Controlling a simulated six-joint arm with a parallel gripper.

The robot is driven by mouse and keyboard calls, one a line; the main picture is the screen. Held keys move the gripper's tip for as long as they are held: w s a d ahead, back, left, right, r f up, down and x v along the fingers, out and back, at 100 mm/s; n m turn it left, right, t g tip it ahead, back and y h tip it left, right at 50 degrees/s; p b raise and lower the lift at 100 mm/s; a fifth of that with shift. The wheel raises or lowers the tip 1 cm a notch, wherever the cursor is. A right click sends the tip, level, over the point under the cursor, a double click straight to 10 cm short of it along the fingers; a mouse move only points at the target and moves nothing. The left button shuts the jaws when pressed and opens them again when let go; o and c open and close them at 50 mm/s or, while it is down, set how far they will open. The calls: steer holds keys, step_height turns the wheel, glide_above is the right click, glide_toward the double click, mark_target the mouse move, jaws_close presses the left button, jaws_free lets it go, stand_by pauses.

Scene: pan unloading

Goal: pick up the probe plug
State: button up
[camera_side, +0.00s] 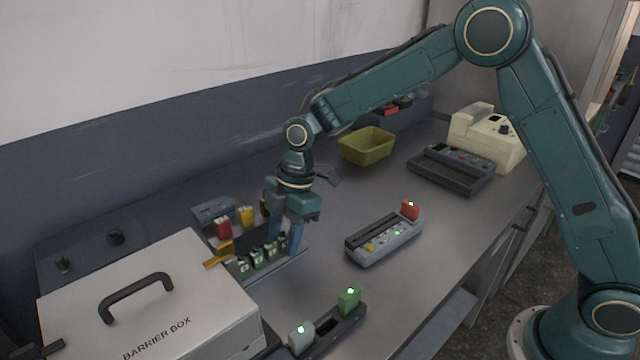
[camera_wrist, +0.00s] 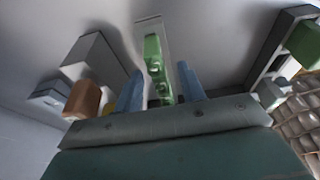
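Several green plugs stand in a row in a narrow grey tray (camera_side: 292,262); the nearest to the box is one green plug (camera_side: 243,266). The row also shows in the wrist view, with one green plug (camera_wrist: 153,48) ahead of the fingers. No label shows which piece is the probe plug. My gripper (camera_side: 283,244) points down at the far end of the row. In the wrist view my gripper (camera_wrist: 160,78) has its two blue fingers apart, one on each side of the row. Gaps show between fingers and plugs; the nearest plug is partly hidden.
A white barrier box (camera_side: 190,290) stands at the front left. Behind the row are a red piece (camera_side: 222,228), a yellow piece (camera_side: 246,216) and a dark block. A grey button unit (camera_side: 385,243) stands right. A green bin (camera_side: 366,146) is farther back. Bench between them is clear.

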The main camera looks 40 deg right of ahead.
mark_target(284, 232)
stand_by(0.4)
jaws_close()
steer(key=shift+r, duration=0.1)
step_height(284, 232, up, 20)
stand_by(0.9)
stand_by(0.6)
